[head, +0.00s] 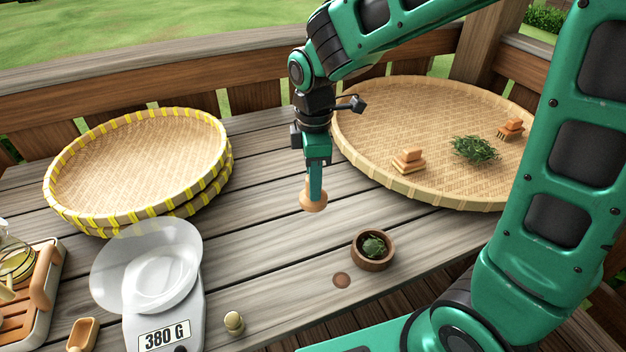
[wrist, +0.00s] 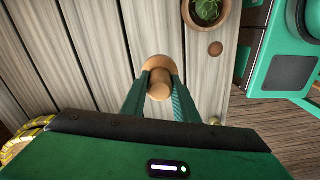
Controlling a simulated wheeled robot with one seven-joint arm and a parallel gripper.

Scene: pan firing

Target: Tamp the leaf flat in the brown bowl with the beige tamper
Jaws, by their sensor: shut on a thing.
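The beige tamper (head: 313,201) is a wooden piece with a wide round base. My gripper (head: 315,183) is shut on it and holds it upright over the bare boards. It also shows between the fingers in the wrist view (wrist: 158,68). Whether its base touches the boards I cannot tell. The brown bowl (head: 373,265) stands on the table to the right and nearer the front, apart from the tamper. The green leaf (head: 374,246) lies inside it, in a loose heap. The bowl (wrist: 226,14) and leaf (wrist: 207,10) show at the top of the wrist view.
A large woven tray (head: 375,110) at the back right holds a green heap (head: 475,149) and two wooden brushes. Stacked yellow-edged trays (head: 130,165) stand at the left. A flat brown disc (head: 341,280) lies beside the bowl.

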